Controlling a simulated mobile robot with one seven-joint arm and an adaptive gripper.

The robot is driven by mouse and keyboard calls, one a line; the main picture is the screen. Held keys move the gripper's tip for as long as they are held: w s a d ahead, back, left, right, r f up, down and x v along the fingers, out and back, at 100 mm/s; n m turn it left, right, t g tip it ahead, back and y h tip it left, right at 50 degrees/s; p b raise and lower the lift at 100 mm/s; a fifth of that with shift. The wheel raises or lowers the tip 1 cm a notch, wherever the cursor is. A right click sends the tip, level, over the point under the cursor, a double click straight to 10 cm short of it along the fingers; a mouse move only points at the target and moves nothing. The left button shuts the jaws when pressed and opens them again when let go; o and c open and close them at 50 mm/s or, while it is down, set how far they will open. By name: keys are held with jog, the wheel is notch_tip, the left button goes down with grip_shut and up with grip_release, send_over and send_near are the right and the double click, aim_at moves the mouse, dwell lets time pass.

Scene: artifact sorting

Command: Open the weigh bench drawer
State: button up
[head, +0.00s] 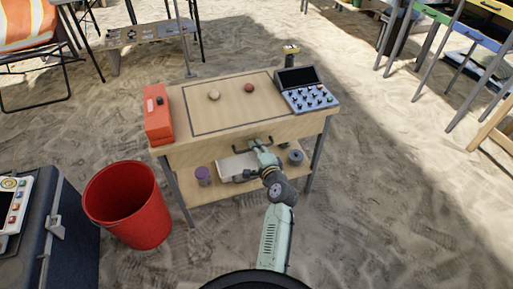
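The weigh bench (178,94) is a wooden table with grey metal legs, in the middle of the head view. Its drawer front (210,152) is on the near side under the top and looks flush with the bench. A dark drawer handle (238,150) sits at the middle of the front, partly hidden by my gripper. My gripper (256,144) is at the handle, reaching in from below and in front. I cannot tell whether its fingers touch the handle or are closed on it.
On the bench top are a red case (157,118), two small round objects, and a console with a dark screen (306,96). The lower shelf (222,193) holds a purple-lidded jar and other items. A red bucket (126,205) stands left. Open sand lies to the right.

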grip_shut()
jog(key=shift+s, duration=0.1)
dwell(0.4)
